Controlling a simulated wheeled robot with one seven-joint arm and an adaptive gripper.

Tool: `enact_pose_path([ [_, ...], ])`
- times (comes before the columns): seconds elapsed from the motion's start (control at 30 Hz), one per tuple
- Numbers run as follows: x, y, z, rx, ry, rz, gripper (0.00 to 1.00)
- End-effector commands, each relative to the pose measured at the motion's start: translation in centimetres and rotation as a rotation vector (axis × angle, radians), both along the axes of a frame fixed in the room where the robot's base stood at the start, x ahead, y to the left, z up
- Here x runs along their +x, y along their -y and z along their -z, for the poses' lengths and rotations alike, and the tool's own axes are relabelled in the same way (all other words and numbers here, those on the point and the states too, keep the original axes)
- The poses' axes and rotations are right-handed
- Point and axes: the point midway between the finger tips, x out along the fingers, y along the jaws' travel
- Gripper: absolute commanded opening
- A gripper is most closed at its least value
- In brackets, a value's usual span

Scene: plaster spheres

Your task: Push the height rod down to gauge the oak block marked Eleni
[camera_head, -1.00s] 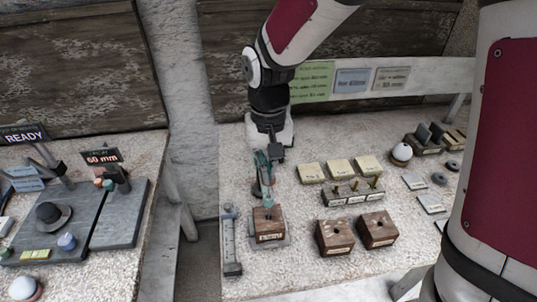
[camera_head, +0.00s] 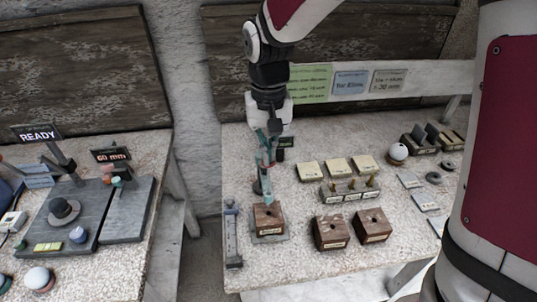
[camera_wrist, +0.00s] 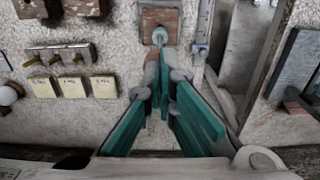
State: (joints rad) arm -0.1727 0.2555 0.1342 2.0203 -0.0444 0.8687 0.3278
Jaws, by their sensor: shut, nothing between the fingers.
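A brown oak block (camera_head: 268,213) with a pale label sits on the height gauge's base, and it also shows at the top of the wrist view (camera_wrist: 160,18). Two more oak blocks, a left one (camera_head: 331,233) and a right one (camera_head: 373,227), stand to its right, each with a dark hole on top. I cannot read the name on any label. The height rod's pale teal end (camera_wrist: 160,36) shows over the gauged block in the wrist view. My gripper (camera_head: 267,163) is shut and empty, pointing down above the gauge. It hides much of the rod and post; I cannot tell whether it touches them.
A small dark display (camera_head: 285,142) stands behind my gripper. A pegged block (camera_head: 350,190) and pale yellow blocks (camera_head: 337,168) lie to the right. A grey ruler-like slide (camera_head: 232,235) lies to the left. A gap separates the left table with its "READY" sign (camera_head: 38,134).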

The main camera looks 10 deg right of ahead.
Motion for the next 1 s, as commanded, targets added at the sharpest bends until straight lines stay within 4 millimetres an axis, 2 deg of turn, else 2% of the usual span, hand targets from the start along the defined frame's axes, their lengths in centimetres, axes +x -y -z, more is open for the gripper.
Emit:
enact_pose_path([
  [1.0, -0.1, 0.0, -5.5, 0.000, 0.000, 0.000, 0.00],
])
